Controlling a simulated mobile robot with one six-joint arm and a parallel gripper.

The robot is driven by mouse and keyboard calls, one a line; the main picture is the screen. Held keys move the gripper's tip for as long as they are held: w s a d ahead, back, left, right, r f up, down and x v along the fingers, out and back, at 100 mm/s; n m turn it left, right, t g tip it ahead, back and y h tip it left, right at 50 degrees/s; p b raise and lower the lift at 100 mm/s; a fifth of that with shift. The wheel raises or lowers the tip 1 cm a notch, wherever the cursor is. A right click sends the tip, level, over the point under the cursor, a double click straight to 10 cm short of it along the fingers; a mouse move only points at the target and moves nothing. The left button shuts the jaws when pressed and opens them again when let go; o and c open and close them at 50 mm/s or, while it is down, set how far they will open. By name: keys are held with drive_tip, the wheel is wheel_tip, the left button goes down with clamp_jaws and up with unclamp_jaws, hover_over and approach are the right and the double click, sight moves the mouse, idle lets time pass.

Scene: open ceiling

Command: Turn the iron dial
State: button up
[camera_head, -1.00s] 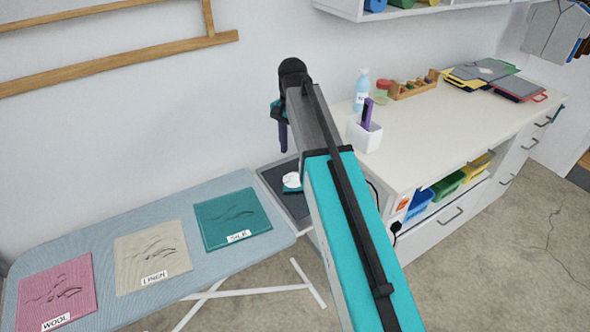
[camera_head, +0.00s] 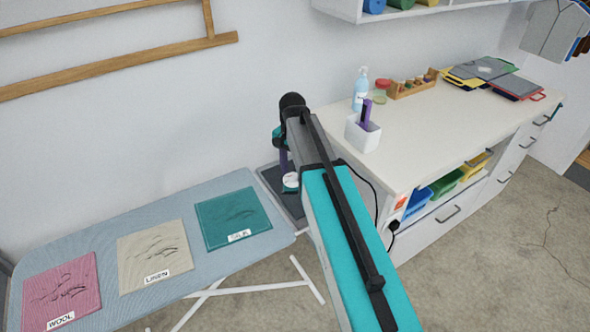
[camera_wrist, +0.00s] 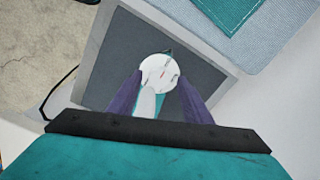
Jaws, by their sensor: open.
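The iron's round white dial (camera_wrist: 158,73), with small red and dark marks, is near the middle of the wrist view. It shows small in the head view (camera_head: 291,180). The iron sits on a dark grey rest plate (camera_wrist: 105,80) at the end of the ironing board; most of its body is hidden. My gripper (camera_wrist: 159,82) is open, its purple fingers on the left and right of the dial, close to its lower edge. I cannot tell whether they touch it. In the head view my gripper (camera_head: 284,162) hangs just above the iron.
The ironing board (camera_head: 100,233) carries wool, linen and silk cloth squares. To the right is a white counter (camera_head: 430,125) with a spray bottle (camera_head: 360,88) and a white holder (camera_head: 362,134). A black cord (camera_head: 372,190) hangs at the counter's side.

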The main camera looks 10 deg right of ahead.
drive_tip(key=shift+f, duration=0.1)
drive_tip(key=c, duration=1.1)
drive_tip(key=shift+o, duration=0.2)
drive_tip(key=shift+d, duration=0.25)
drive_tip(key=shift+a, duration=0.25)
drive_tip(key=shift+m, duration=0.4)
drive_tip(key=m, duration=0.9)
drive_tip(key=shift+m+p, duration=0.3)
drive_tip(key=shift+m, duration=0.1)
